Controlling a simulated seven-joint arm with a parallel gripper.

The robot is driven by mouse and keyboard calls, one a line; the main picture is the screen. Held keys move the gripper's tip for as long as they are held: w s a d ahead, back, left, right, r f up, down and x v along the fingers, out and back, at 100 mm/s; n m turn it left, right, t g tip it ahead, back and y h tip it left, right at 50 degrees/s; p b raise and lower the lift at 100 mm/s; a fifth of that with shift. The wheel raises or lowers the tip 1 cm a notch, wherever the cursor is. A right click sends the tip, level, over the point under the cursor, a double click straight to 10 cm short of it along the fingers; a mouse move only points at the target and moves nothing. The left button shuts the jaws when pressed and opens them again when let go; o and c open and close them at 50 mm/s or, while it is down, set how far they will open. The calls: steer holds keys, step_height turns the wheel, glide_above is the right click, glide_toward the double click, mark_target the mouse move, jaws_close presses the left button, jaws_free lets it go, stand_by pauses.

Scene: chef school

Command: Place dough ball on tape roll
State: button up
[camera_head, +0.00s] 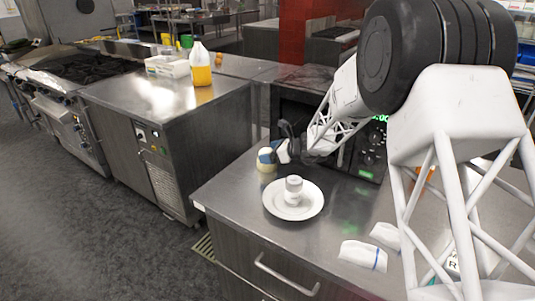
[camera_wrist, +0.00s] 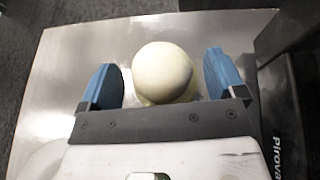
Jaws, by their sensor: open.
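The pale cream dough ball (camera_wrist: 162,70) sits between the two blue-padded fingers of my gripper (camera_wrist: 164,84) in the wrist view. A narrow gap shows on each side of it, so the gripper is open around the ball and not closed on it. In the head view, the dough ball (camera_head: 266,167) is at the counter's far-left side, partly covered by my gripper (camera_head: 272,155). A small white cylinder that looks like the tape roll (camera_head: 293,190) stands upright on a white plate (camera_head: 312,206), nearer the camera than the gripper.
A dark appliance with green digits (camera_head: 370,160) stands behind the gripper, close to my arm. White cloth-like items (camera_head: 362,254) lie at the counter's front right. The steel counter (camera_head: 235,190) is clear left of the plate. A bottle of yellow liquid (camera_head: 201,68) stands on another counter.

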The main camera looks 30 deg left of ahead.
steer(key=v, duration=0.3)
steer(key=shift+w+d+r, duration=0.1)
steer(key=shift+d+r, duration=0.1)
steer(key=shift+d, duration=0.15)
step_height(320, 180, up, 7)
steer(key=shift+a, duration=0.1)
stand_by(0.6)
steer(key=s+d+r+n+t+h, duration=0.1)
steer(key=s+d+r+n+h, duration=0.25)
steer(key=d, duration=0.85)
steer(key=s+d+r+n, duration=0.2)
steer(key=s+d+r, duration=0.35)
steer(key=d, duration=0.55)
steer(key=s+d+r+n+t+h, duration=0.1)
steer(key=s+d+r+n+h, duration=0.3)
steer(key=d, duration=0.8)
steer(key=s+d+f+n+t+h, duration=0.2)
steer(key=s+d+n+h, duration=0.4)
steer(key=s+d, duration=2.1)
steer(key=shift+d+f+n, duration=0.45)
steer(key=shift+d+f, duration=0.1)
steer(key=shift+d, duration=0.55)
